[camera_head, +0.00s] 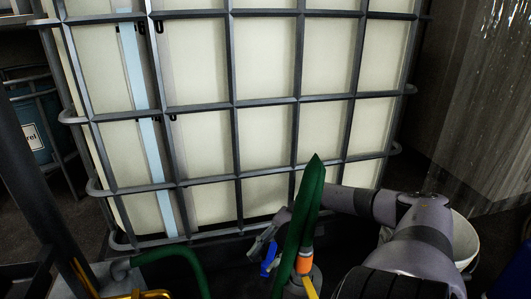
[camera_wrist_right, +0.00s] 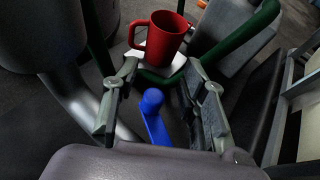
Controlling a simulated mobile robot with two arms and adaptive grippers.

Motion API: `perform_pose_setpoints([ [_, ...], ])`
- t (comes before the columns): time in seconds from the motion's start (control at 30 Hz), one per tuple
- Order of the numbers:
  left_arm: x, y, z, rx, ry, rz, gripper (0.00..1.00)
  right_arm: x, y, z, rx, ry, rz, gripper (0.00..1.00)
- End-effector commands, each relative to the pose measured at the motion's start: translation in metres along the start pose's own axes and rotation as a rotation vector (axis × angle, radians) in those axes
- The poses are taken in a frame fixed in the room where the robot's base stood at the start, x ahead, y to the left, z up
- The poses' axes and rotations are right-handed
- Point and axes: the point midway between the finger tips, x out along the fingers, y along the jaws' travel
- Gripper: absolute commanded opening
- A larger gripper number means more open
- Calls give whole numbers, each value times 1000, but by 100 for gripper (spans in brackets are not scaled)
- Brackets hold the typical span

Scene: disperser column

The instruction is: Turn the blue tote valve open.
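The white tote (camera_head: 265,60) stands in a grey metal cage and fills the middle of the head view. The blue valve handle (camera_head: 268,266) shows low in front of it, partly hidden by a green hose and my gripper. In the right wrist view the blue handle (camera_wrist_right: 153,118) has a rounded end and lies between the two fingers. My right gripper (camera_head: 262,246) reaches in from the right, behind the green hose. In the right wrist view my right gripper (camera_wrist_right: 163,92) is open, with gaps visible on both sides of the handle. My left gripper is not in view.
A green hose (camera_head: 312,195) with an orange coupling (camera_head: 304,262) rises close in front of the valve. A red mug (camera_wrist_right: 163,38) stands beyond the fingers in the wrist view. A white bucket (camera_head: 464,240) is at right, a blue barrel (camera_head: 40,115) at left.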

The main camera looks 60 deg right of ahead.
Motion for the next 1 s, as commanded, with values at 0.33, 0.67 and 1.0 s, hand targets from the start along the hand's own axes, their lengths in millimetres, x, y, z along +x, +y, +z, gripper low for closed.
perform_pose_setpoints([
  [0.33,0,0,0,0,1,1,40,-17,0,43,1,-1,2,40],
  [0.67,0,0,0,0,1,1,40,-24,0,59,2,0,2,40],
  [1.0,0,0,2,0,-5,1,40,-24,-1,62,3,-6,-2,34],
])
